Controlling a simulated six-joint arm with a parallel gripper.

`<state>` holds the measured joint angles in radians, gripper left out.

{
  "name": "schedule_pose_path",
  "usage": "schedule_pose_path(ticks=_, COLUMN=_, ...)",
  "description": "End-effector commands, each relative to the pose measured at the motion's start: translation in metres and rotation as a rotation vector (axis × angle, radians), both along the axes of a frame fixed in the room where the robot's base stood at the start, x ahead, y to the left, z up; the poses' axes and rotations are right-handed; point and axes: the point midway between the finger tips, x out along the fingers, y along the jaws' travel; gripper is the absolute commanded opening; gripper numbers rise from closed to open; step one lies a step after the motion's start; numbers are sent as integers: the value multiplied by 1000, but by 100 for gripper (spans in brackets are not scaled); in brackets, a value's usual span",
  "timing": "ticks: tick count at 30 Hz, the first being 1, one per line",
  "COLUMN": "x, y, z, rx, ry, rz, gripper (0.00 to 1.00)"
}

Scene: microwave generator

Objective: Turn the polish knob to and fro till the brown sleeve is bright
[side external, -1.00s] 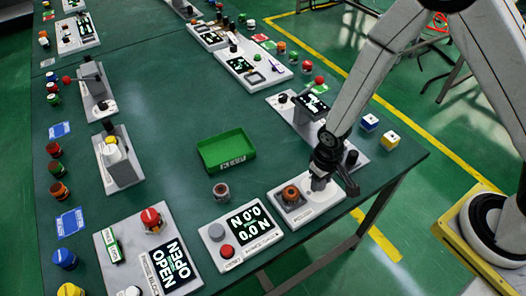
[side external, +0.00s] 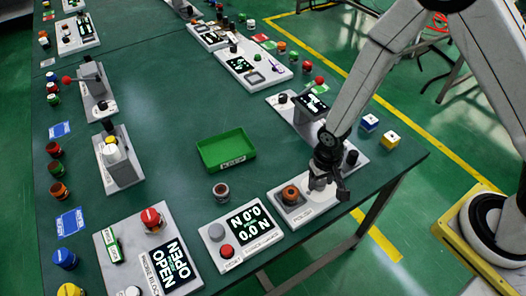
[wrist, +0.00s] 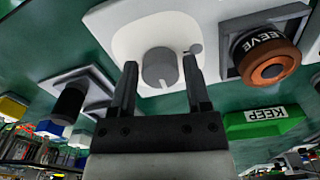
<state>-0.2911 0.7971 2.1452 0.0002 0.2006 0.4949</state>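The polish station (side external: 277,208) stands at the table's near right edge. The brown sleeve (side external: 291,194) sits upright in its square holder; in the wrist view the sleeve (wrist: 266,60) shows a label ending in "EEVE" and an orange-brown end with a dark hole. The grey polish knob (wrist: 158,68) sits on the station's white panel (wrist: 130,35). My gripper (wrist: 160,65) is open, with a finger on each side of the knob and visible gaps between. In the side view my gripper (side external: 328,190) hides the knob.
A green tray labelled KEEP (wrist: 262,122) lies behind the station; it also shows in the side view (side external: 226,165). A small cylinder (side external: 221,190) stands before it. A force gauge box (side external: 214,258) stands to the left. A post device (side external: 352,157) stands close behind my gripper.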

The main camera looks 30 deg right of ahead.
Motion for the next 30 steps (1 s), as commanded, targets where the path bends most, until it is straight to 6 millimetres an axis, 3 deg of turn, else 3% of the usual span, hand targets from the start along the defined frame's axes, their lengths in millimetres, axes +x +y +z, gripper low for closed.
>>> schedule_pose_path(ticks=2, x=0, y=0, z=0, rx=0, ry=0, rz=1, gripper=84)
schedule_pose_path(ticks=17, x=0, y=0, z=4, rx=1, ry=-2, rz=1, gripper=84)
schedule_pose_path(ticks=30, x=1, y=0, z=41, rx=1, ry=-4, rz=1, gripper=84)
